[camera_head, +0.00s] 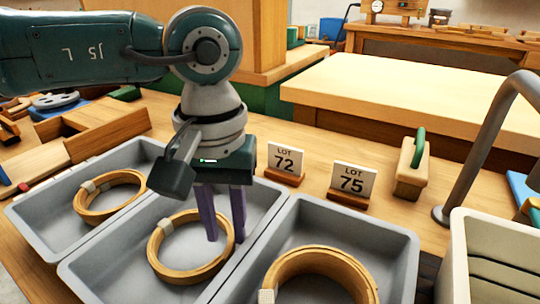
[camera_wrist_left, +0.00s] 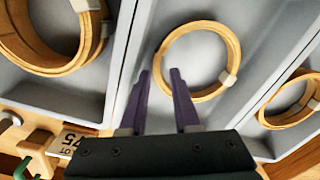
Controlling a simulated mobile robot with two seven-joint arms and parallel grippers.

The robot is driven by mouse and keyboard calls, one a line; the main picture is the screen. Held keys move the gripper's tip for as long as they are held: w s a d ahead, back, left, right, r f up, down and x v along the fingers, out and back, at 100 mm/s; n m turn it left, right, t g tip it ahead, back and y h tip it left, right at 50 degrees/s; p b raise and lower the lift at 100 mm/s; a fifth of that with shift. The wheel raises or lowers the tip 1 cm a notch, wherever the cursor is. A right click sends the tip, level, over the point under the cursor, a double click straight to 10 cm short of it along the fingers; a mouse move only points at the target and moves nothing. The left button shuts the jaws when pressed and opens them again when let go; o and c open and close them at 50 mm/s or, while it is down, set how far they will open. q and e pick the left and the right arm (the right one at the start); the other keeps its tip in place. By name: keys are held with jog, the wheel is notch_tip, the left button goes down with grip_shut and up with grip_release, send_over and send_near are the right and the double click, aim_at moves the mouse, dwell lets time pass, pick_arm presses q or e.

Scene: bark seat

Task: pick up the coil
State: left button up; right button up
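A round tan coil (camera_head: 158,252) with a pale band lies in the middle grey tray (camera_head: 262,205). The same coil shows in the left wrist view (camera_wrist_left: 206,96). My left gripper (camera_head: 226,238) points down at the coil's right side. Its two purple fingers are apart, one on the inner side of the rim and one on the outer side, with a visible gap. In the left wrist view the fingertips (camera_wrist_left: 160,74) also stand apart by the rim. Whether they touch it I cannot tell. My right gripper is not in view.
Similar coils lie in the left tray (camera_head: 22,216) and right tray (camera_head: 398,245). Cards reading LOT 72 (camera_head: 285,160) and LOT 75 (camera_head: 352,181) stand behind the trays. A wooden block with a green handle (camera_head: 411,170), a grey curved pipe (camera_head: 487,135) and a pale bin (camera_head: 458,262) are at right.

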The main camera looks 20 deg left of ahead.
pick_arm(q)
jog(key=shift+f, duration=0.9)
jog(key=shift+c, duration=0.2)
grip_shut()
